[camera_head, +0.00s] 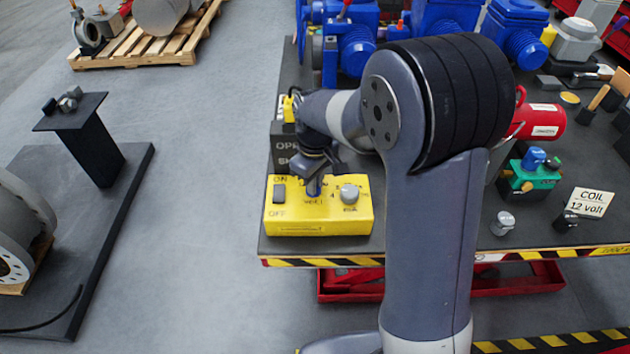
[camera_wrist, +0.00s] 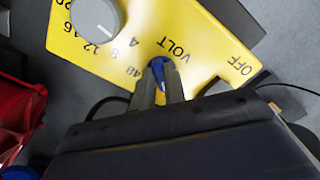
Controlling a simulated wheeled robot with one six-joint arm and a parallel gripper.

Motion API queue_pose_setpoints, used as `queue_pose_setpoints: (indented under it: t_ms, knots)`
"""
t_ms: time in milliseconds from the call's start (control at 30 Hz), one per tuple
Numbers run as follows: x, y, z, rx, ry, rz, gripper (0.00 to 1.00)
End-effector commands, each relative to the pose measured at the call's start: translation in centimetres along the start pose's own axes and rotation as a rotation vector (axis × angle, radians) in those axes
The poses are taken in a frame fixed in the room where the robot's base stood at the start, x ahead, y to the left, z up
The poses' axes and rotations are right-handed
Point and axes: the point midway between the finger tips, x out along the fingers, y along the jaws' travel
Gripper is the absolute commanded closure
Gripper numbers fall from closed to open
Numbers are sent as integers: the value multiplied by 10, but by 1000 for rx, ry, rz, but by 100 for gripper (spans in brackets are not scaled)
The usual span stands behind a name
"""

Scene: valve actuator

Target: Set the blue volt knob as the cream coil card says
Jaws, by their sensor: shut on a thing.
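The yellow control box (camera_head: 290,222) sits at the front left of the dark bench, with ON and OFF marks, a grey switch, a blue volt knob and a grey knob. My gripper (camera_head: 315,180) reaches down over the box and is shut on the blue volt knob (camera_wrist: 158,66), which shows between the two fingers in the wrist view. The fingers hide most of the knob, so I cannot tell its setting. The cream coil card (camera_head: 587,202) stands at the right of the bench and reads "COIL 12 volt".
The grey knob (camera_head: 349,193) is on the box just right of my gripper; it also shows in the wrist view (camera_wrist: 95,15). A dark sign (camera_head: 283,148) stands behind the box. A green and blue valve part (camera_head: 530,168) and a red cylinder (camera_head: 541,121) stand farther right.

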Motion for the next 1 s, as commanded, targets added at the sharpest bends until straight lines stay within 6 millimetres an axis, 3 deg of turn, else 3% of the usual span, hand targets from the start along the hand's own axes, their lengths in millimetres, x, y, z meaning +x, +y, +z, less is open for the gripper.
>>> queue_pose_setpoints:
  t_ms: [100,133,400,733,1000]
  knots:
    - [0,0,-1,-2,2,2,100]
    - [0,0,-1,-2,2,2,87]
    - [0,0,0,-1,1,1,66]
    - [-7,0,0,0,1,1,66]
    - [-58,0,-1,0,5,4,66]
